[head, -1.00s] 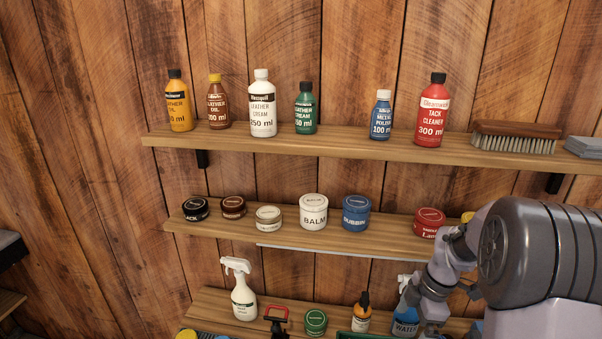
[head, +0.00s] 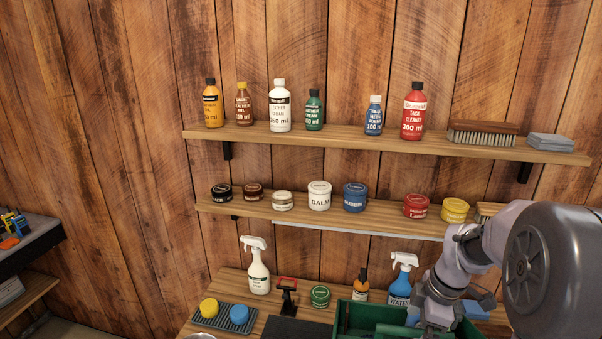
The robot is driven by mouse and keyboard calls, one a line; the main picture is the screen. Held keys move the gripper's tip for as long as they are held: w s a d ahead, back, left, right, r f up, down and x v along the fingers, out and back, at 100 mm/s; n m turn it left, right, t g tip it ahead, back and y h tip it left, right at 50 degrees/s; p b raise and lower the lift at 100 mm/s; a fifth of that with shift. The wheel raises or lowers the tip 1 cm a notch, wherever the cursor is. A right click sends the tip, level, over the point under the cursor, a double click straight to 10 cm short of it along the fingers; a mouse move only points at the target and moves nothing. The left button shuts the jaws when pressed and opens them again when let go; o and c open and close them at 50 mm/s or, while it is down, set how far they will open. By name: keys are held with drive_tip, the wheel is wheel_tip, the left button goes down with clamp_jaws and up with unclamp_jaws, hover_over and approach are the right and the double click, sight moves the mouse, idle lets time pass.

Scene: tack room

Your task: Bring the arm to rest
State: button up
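My arm (head: 465,262) shows at the lower right of the head view, folded in front of the shelves' right end. My gripper is not clearly seen; the arm's lower end hangs over a green crate (head: 385,314) at the bottom edge. The fingers are hidden or out of the frame, and I cannot see whether anything is held.
The top shelf (head: 330,142) holds several bottles, a brush (head: 483,134) and grey pads. The middle shelf (head: 300,213) holds several jars. On the bench below are spray bottles (head: 258,266), a green tin (head: 320,296) and a ribbed mat (head: 224,319) with yellow and blue round items.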

drive_tip(key=s+a+m+t+b, duration=0.2)
drive_tip(key=s+a+m+b, duration=0.5)
drive_tip(key=a+m+b, duration=0.3)
drive_tip(key=s+a+f+m+t+b, duration=0.1)
drive_tip(key=s+a+f+m+b, duration=0.1)
drive_tip(key=s+f+m+b, duration=0.1)
drive_tip(key=s+a+f+m+t+b, duration=0.1)
drive_tip(key=s+a+f+m+b, duration=0.2)
drive_tip(key=s+m+b, duration=0.3)
drive_tip(key=s+f+b, duration=0.1)
drive_tip(key=s, duration=0.1)
drive_tip(key=shift+s+t, duration=0.3)
